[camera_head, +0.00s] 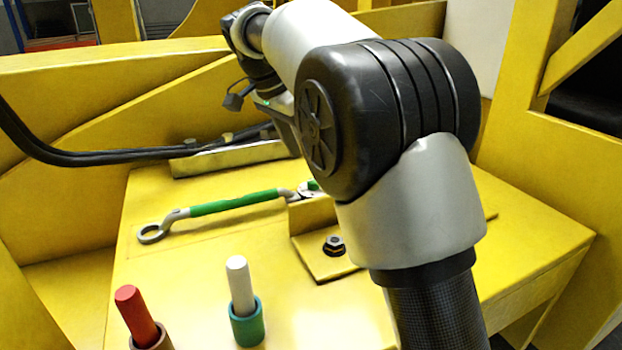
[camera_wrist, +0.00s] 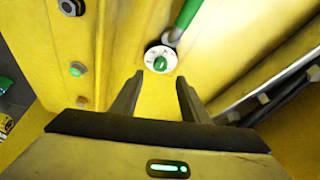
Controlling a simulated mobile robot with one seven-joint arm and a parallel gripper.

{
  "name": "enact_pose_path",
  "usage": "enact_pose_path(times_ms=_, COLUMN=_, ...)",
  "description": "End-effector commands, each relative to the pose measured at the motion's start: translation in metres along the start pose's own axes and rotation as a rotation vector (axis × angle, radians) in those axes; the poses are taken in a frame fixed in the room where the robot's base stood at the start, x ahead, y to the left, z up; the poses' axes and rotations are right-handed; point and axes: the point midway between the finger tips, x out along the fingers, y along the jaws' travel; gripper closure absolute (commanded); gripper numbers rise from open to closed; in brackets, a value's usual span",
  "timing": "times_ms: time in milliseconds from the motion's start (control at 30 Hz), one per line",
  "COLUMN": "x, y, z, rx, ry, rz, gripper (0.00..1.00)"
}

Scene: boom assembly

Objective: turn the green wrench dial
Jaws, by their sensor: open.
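A wrench with a green grip (camera_head: 235,203) lies across the yellow surface in the head view, its ring end at the left. In the wrist view its green grip (camera_wrist: 186,14) runs down to a round white dial (camera_wrist: 151,56) with a green centre. The dial lies just beyond my fingertips, roughly centred between them. My gripper (camera_wrist: 160,82) is open and empty. It appears apart from the dial, though the exact gap is hard to judge. In the head view my arm hides the fingertips and most of the wrench's right end.
A red peg (camera_head: 136,315) and a white peg (camera_head: 239,284) stand in round holders at the front. A bolted yellow block (camera_head: 322,262) sits beside my arm. Black cables (camera_head: 100,157) cross at the left. Yellow walls enclose the back and sides.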

Motion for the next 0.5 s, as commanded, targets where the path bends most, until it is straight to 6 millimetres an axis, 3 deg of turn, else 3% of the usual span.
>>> enact_pose_path(times_ms=200, x=0.045, y=0.001, z=0.000, rx=-0.001, ry=0.000, rz=0.002, gripper=0.59)
enact_pose_path(times_ms=500, x=0.071, y=0.000, z=0.000, rx=-0.001, ry=0.001, rz=-0.001, gripper=0.59)
